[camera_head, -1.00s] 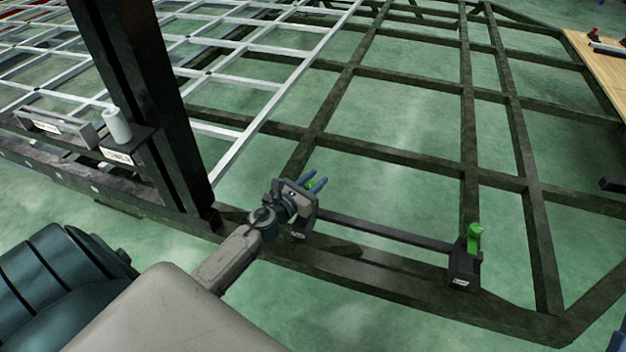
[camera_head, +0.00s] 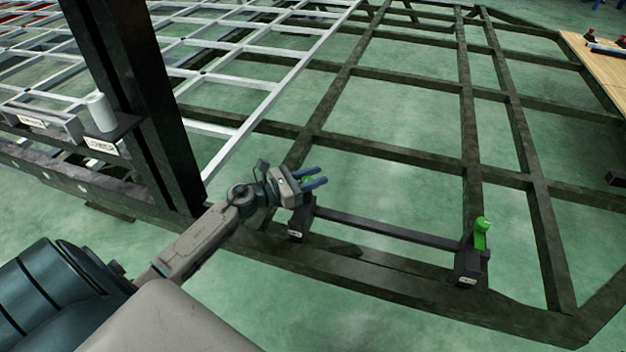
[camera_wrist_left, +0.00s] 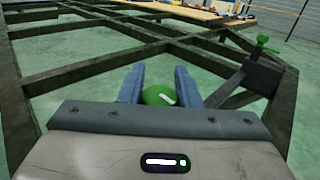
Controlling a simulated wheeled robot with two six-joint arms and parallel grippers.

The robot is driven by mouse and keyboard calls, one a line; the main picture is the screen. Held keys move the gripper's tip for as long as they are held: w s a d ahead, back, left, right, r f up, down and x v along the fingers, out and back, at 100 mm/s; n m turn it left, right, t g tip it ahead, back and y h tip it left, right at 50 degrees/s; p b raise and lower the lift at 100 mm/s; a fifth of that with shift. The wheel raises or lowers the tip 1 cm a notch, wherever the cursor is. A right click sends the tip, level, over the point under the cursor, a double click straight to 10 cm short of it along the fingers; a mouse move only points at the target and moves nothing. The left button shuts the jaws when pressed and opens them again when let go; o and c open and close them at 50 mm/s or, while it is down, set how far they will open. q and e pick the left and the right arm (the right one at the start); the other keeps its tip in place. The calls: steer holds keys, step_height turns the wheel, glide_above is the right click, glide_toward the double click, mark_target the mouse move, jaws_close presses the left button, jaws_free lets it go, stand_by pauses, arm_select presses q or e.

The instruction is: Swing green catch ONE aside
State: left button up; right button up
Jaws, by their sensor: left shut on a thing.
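A green catch (camera_wrist_left: 160,96) with a white mark sits between the two blue fingers of my left gripper (camera_wrist_left: 160,72) in the left wrist view. The fingers are shut on it. In the head view, my left gripper (camera_head: 318,178) is over the left black bracket (camera_head: 299,221), and only a bit of the green catch (camera_head: 307,180) shows there. A second green catch (camera_head: 481,234) stands upright on the right black bracket (camera_head: 469,265). It also shows at the upper right of the left wrist view (camera_wrist_left: 263,44). The bracket labels are too small to read. My right gripper is not in view.
A dark crossbar (camera_head: 385,228) joins the two brackets above the chassis frame (camera_head: 400,292). A thick dark post (camera_head: 150,110) stands left of my arm. A white cylinder (camera_head: 101,112) sits on a labelled shelf. A wooden table (camera_head: 597,62) is at the far right.

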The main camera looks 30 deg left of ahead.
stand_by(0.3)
arm_select(q)
steer(key=o, duration=1)
steer(key=shift+c, duration=0.2)
steer(key=v, duration=1)
steer(key=shift+s+a, duration=0.25)
steer(key=shift+s, duration=0.05)
steer(key=shift+s, duration=0.1)
